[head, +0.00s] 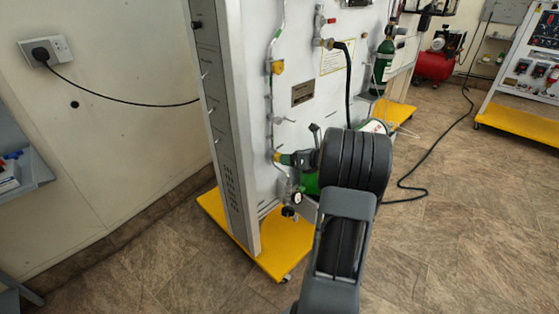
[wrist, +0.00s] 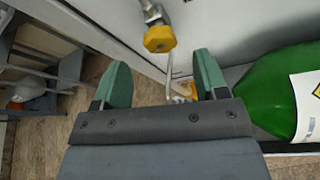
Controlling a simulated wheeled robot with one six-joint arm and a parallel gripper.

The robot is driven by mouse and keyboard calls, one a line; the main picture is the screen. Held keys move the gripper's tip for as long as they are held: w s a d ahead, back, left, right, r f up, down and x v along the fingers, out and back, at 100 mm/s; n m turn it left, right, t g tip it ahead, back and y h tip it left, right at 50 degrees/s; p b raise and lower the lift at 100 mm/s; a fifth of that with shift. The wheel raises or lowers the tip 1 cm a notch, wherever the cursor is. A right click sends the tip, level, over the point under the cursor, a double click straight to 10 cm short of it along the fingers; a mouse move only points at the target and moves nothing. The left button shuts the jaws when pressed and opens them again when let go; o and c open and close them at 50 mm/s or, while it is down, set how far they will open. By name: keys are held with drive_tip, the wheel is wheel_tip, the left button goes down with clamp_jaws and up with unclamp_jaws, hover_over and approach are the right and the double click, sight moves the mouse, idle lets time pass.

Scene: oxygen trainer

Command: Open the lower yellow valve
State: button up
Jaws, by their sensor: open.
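The lower yellow valve (head: 276,156) is on the upright grey panel in the head view, low on a thin pipe run. My gripper (head: 291,158) is beside it on the right, its green fingers close to the valve. In the wrist view, a yellow knob (wrist: 160,39) on a silver fitting, apparently this valve, shows above and beyond the fingertips. My gripper (wrist: 161,76) is open there, with nothing held between its fingers. Whether a finger touches the valve cannot be told. Another yellow valve (head: 277,67) sits higher on the panel.
A green cylinder (wrist: 283,92) is close on the right in the wrist view. A pressure gauge (head: 297,198) hangs below the lower valve. The panel stands on a yellow base (head: 284,257). A shelf (head: 30,170) is at the left; the foreground floor is clear.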

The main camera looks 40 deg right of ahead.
sight(278, 157)
drive_tip(key=shift+b+x, duration=0.6)
drive_tip(key=shift+x, duration=2.4)
drive_tip(key=c, duration=0.9)
drive_tip(key=n+h+b, duration=0.1)
drive_tip(key=b, duration=0.1)
drive_tip(key=shift+a+f+b, duration=0.1)
drive_tip(key=shift+f+b, duration=0.2)
drive_tip(key=shift+b, duration=0.05)
drive_tip(key=shift+c, duration=0.2)
drive_tip(key=shift+n+h+b, duration=0.4)
drive_tip(key=shift+n+b, duration=0.4)
drive_tip(key=shift+b, duration=0.3)
drive_tip(key=shift+r+b, duration=0.25)
drive_tip(key=shift+b, duration=0.1)
drive_tip(key=shift+r+n+h, duration=0.1)
drive_tip(key=shift+n+h, duration=0.2)
